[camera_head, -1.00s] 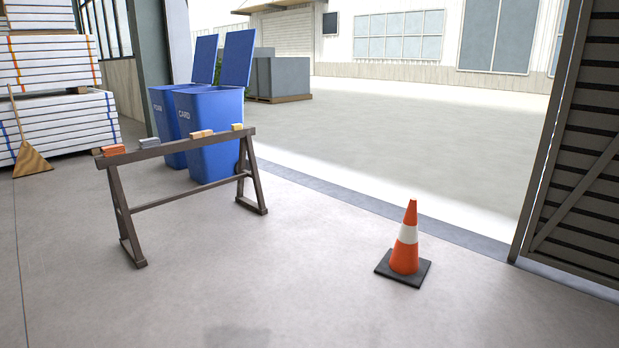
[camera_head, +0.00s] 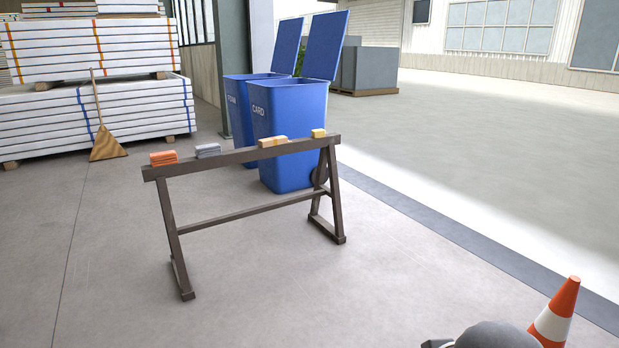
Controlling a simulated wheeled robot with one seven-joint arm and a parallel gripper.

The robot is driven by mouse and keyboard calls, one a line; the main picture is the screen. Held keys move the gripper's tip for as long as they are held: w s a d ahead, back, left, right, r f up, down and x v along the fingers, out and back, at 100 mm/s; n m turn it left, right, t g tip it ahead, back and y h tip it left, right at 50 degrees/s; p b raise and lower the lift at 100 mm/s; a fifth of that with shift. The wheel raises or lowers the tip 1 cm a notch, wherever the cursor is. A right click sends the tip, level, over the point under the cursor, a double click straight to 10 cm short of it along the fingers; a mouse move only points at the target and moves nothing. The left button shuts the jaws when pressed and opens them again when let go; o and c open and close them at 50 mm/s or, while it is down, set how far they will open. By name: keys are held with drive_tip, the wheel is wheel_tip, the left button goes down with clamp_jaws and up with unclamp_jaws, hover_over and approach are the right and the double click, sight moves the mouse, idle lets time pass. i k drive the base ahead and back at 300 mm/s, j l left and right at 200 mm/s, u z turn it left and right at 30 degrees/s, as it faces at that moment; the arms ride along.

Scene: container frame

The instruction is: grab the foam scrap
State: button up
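Several small pieces lie in a row on the top beam of a dark sawhorse (camera_head: 240,158). From left to right they are an orange layered piece (camera_head: 164,158), a grey piece (camera_head: 208,150), a tan piece (camera_head: 272,142) and a small yellow block (camera_head: 319,133). I cannot tell for certain from this distance which one is the foam scrap. A dark grey rounded part, likely of my arm, shows at the bottom edge, well in front of the sawhorse. My gripper's fingers are not in view.
Two blue lidded bins, a CARD bin (camera_head: 290,125) and another bin (camera_head: 238,110), stand behind the sawhorse. A traffic cone (camera_head: 556,312) is at bottom right. A broom (camera_head: 105,140) leans on stacked white boards (camera_head: 40,122). The floor before the sawhorse is clear.

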sight(315, 133)
drive_tip(key=i+j, duration=0.1)
drive_tip(key=i, duration=2.65)
drive_tip(key=i+z, duration=0.3)
drive_tip(key=i, duration=0.3)
drive_tip(key=i+j+z, duration=0.3)
drive_tip(key=i, duration=0.35)
